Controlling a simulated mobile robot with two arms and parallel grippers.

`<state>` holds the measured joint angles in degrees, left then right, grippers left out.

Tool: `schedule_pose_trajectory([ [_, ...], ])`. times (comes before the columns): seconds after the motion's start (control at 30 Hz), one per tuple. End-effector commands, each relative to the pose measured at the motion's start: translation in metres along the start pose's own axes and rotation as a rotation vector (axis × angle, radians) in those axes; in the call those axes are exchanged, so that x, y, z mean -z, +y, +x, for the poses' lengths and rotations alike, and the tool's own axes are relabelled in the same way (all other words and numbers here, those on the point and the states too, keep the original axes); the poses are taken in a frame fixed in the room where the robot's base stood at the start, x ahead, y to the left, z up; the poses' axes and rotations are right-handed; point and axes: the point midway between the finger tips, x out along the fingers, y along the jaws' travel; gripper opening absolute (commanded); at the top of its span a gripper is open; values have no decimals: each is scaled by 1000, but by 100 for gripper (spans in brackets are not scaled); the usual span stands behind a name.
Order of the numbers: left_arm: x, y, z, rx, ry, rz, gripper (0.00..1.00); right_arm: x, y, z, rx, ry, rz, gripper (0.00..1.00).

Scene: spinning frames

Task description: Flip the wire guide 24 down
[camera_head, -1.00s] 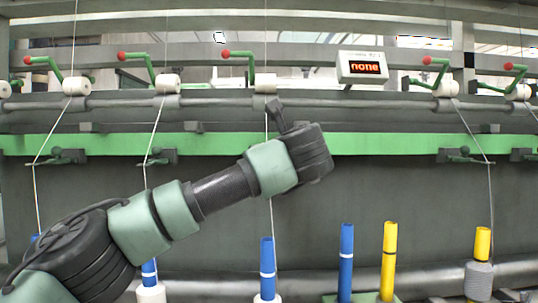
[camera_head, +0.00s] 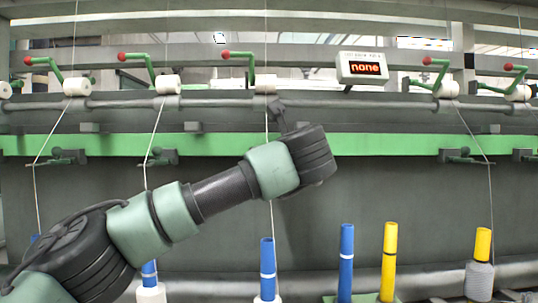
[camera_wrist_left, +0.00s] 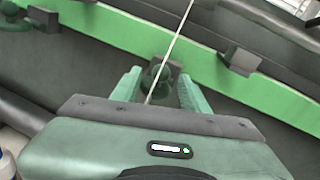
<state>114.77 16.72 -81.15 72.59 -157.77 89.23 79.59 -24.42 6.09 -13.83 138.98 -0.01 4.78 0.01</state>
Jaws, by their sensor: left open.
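In the left wrist view, a dark wire guide (camera_wrist_left: 168,70) sits on the green rail (camera_wrist_left: 218,70), with a pale thread running past it. My left gripper (camera_wrist_left: 159,78) is open, its two pale green fingers on either side of the guide and thread. I cannot tell whether the fingers touch the guide, or whether it is up or down. In the head view my left wrist (camera_head: 310,155) covers this guide and the gripper fingers. Other wire guides (camera_head: 68,156) show along the rail (camera_head: 390,144). My right gripper is not in view.
Neighbouring guides (camera_head: 161,156) stand to the left and right on the rail. Blue (camera_head: 346,260) and yellow tubes (camera_head: 389,260) stand below. Taut threads run vertically.

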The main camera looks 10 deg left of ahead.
Motion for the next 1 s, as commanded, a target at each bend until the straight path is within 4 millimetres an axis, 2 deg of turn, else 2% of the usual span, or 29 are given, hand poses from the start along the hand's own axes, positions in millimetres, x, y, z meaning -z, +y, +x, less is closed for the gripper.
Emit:
schedule_pose_trajectory([
  [0.2, 0, -1, -38, 4, 0, 1, 45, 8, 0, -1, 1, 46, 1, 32],
  [0.4, 1, 0, -63, 1, 1, 2, 45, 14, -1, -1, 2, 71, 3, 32],
  [0.57, 2, 1, -69, -1, 2, 1, 45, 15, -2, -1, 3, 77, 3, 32],
  [1.0, 2, 1, -69, -1, 2, 1, 45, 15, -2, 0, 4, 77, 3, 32],
])
